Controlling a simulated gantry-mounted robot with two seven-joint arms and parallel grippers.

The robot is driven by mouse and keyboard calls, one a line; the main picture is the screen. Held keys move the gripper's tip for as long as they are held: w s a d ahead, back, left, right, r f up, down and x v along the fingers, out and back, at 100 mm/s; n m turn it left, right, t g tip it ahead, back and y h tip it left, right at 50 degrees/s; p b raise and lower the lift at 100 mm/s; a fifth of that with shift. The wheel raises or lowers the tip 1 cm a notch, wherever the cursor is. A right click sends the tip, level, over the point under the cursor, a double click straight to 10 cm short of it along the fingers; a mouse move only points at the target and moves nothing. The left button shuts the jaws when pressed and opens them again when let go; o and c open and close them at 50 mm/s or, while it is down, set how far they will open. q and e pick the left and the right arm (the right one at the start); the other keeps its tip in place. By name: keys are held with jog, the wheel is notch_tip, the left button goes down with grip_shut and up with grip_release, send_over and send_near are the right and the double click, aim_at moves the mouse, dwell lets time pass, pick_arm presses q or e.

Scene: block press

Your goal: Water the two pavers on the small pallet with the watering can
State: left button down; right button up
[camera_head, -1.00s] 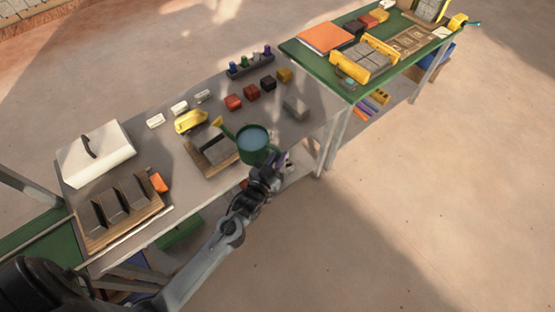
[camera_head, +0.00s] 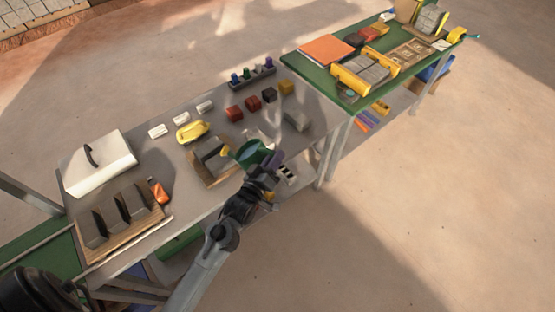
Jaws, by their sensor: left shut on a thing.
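A green watering can (camera_head: 254,153) with a yellow spout end (camera_head: 226,152) is held by my left gripper (camera_head: 268,172), which is shut on it. The can is tilted, its spout pointing left over the small pallet (camera_head: 213,179). Grey pavers (camera_head: 209,154) sit on this pallet, partly hidden behind the can and spout. I cannot make out any water stream. My right gripper is not in view.
A yellow tool (camera_head: 193,131) lies behind the small pallet. Coloured blocks (camera_head: 253,103) and a grey block (camera_head: 297,121) stand right of it. A green table (camera_head: 352,96) adjoins at right.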

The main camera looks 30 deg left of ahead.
pick_arm(q)
jog(key=shift+a+r+n, duration=0.25)
jog(key=shift+r+n, duration=0.05)
jog(key=shift+r, duration=0.05)
dwell(0.6)
dwell(0.7)
dwell(0.7)
